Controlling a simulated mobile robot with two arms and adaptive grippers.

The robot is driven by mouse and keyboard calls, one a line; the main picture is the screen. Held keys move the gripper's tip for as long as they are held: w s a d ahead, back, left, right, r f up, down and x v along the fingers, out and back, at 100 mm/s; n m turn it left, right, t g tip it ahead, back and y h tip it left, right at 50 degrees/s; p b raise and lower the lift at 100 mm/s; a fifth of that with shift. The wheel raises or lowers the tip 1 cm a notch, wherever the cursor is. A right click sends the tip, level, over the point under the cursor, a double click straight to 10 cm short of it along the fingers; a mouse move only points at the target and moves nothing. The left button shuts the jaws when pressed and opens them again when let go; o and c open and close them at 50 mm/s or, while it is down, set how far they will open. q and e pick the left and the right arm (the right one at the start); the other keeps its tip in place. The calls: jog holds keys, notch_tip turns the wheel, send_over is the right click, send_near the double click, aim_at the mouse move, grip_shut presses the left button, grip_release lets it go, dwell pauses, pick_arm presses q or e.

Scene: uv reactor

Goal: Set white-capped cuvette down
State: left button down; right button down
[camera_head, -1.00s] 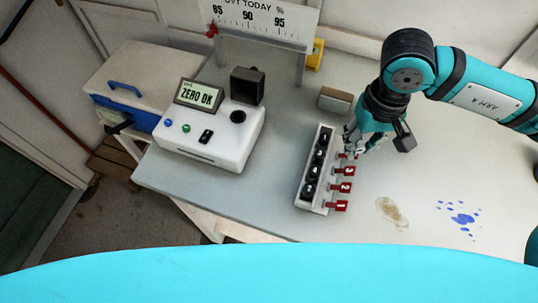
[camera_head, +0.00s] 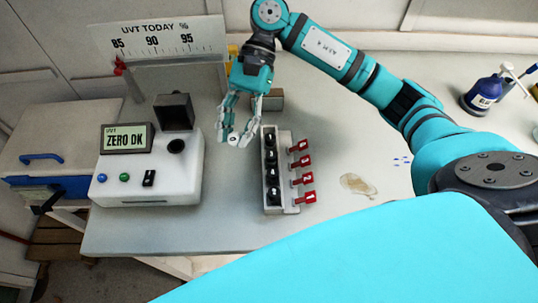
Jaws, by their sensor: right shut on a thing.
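My right gripper (camera_head: 235,137) points down above the bench, between the white meter and the cuvette rack. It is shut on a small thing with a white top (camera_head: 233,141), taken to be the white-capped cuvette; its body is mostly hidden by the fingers. The white meter (camera_head: 150,183) shows "ZERO OK" on its display (camera_head: 127,138). It has a dark round opening (camera_head: 176,146) on top, left of my gripper. My left gripper is not in view.
A white rack (camera_head: 292,208) holds several black-capped cuvettes, with red numbered tags along its right side. A black cap-like block (camera_head: 174,111) sits behind the meter's opening. The "UVT TODAY %" scale (camera_head: 158,43) stands behind. The bench front is clear.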

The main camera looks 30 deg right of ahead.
jog(key=w+d+r+m+t+y+b, duration=0.1)
jog(key=w+d+m+t+y, duration=0.1)
jog(key=d+m+t+y, duration=0.25)
jog(key=w+d+m+t+y+b, duration=0.1)
jog(key=w+d+m+t+y, duration=0.25)
jog(key=d+m+y, duration=0.2)
jog(key=shift+n, duration=0.4)
jog(key=f, duration=0.3)
jog(key=d+f+p, duration=0.1)
jog(key=f, duration=0.2)
jog(key=f+p, duration=0.1)
jog(key=f, duration=0.2)
jog(key=shift+s+d+f, duration=0.15)
jog(key=shift+s+f, duration=0.2)
jog(key=shift+f+b, duration=0.15)
jog(key=shift+b, duration=0.2)
jog(key=c, duration=1.4)
grip_release()
